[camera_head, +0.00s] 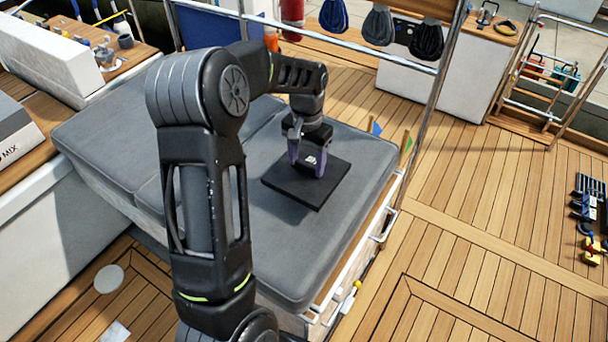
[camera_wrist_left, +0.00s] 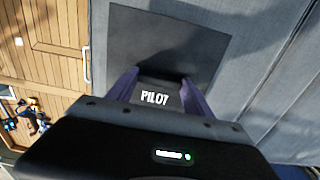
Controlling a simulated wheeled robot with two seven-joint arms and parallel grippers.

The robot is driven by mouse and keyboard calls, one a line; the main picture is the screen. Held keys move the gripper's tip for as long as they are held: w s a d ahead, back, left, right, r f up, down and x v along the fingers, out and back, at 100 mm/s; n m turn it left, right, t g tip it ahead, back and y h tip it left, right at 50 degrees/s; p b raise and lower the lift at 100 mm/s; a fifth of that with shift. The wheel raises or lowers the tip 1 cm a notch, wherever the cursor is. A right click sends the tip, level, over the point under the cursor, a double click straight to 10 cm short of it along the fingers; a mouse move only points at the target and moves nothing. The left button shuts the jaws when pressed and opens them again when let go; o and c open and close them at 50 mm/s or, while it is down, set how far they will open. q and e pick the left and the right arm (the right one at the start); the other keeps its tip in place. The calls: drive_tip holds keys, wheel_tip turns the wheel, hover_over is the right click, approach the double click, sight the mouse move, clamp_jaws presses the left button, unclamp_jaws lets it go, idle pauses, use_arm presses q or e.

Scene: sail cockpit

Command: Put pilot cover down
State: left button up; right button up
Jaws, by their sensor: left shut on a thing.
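The pilot cover (camera_head: 312,162) is a small dark piece with white lettering. In the left wrist view the cover (camera_wrist_left: 156,97) reads "PILOT" and sits between the two purple fingers. My left gripper (camera_head: 307,164) is shut on it, with the fingers pointing down. It is over a flat black square pad (camera_head: 283,186) on the grey cushion (camera_head: 345,222). The pad also shows in the left wrist view (camera_wrist_left: 165,40). I cannot tell whether the cover touches the pad. My right gripper is in neither view.
A metal rail (camera_head: 320,52) crosses behind the cushion. Small blue and green flags (camera_head: 376,129) stand at the cushion's right edge. Dark hanging rope coils (camera_head: 378,25) are at the back. The wooden deck (camera_head: 480,230) to the right is mostly clear, with several small items at its far right.

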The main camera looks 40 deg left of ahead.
sight(307, 171)
use_arm(q)
drive_tip(key=shift+f, duration=0.85)
drive_tip(key=shift+f, duration=1.9)
drive_tip(key=shift+f, duration=0.1)
drive_tip(key=o, duration=1.4)
wheel_tip(307, 171, up, 12)
drive_tip(key=shift+r, duration=0.15)
